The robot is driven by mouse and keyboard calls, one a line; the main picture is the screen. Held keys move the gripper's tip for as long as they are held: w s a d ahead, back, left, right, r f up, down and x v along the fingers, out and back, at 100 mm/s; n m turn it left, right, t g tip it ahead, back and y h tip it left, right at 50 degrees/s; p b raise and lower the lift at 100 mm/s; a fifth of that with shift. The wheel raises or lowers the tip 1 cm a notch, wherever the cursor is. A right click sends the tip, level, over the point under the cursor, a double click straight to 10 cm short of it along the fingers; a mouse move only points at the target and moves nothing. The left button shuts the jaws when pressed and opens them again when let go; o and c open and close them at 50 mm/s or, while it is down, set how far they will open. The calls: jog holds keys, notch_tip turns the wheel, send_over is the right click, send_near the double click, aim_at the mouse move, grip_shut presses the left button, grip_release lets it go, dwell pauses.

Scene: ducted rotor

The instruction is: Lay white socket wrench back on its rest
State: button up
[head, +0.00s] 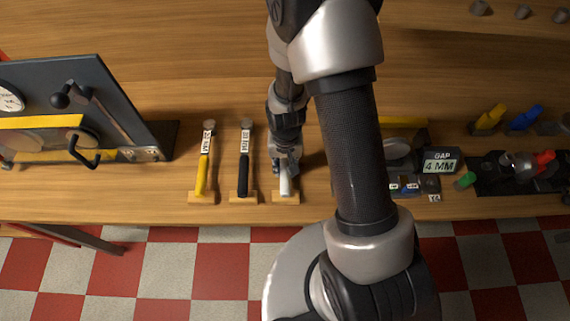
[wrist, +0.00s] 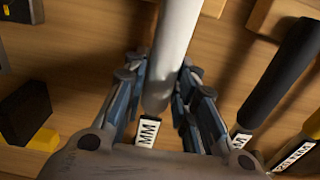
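The white socket wrench (head: 285,185) is at the right end of the row of wrenches, its pale handle over the front of a wooden rest (head: 286,198). My gripper (head: 286,163) is above it, pointing down. In the wrist view, the white handle (wrist: 170,50) runs between my two fingers (wrist: 160,85), which look closed against its sides. An "MM" label (wrist: 147,133) shows just past the handle's end. The rest of the wrench is hidden by my gripper. I cannot tell whether the handle touches the rest.
A black-handled wrench (head: 244,175) and a yellow-handled wrench (head: 202,175) lie on rests to the left. A dark panel with a crank (head: 100,105) stands further left. A "GAP 4 MM" display (head: 440,160) and coloured pieces are at right. The table behind the wrenches is mostly clear.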

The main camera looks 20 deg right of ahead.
jog(key=o, duration=0.4)
notch_tip(320, 180, up, 12)
dwell(0.7)
jog(key=s+r+n+t, duration=0.1)
jog(key=s+r, duration=0.4)
jog(key=r, duration=0.2)
jog(key=s+r+n+t, duration=0.1)
jog(key=s+r+t, duration=0.1)
jog(key=s+r, duration=0.3)
jog(key=s+r+n+t, duration=0.1)
jog(key=s+r, duration=0.4)
jog(key=r, duration=0.4)
jog(key=shift+d+r+n+t, duration=0.1)
jog(key=shift+r+n+t, duration=0.1)
jog(key=shift+n+t, duration=0.1)
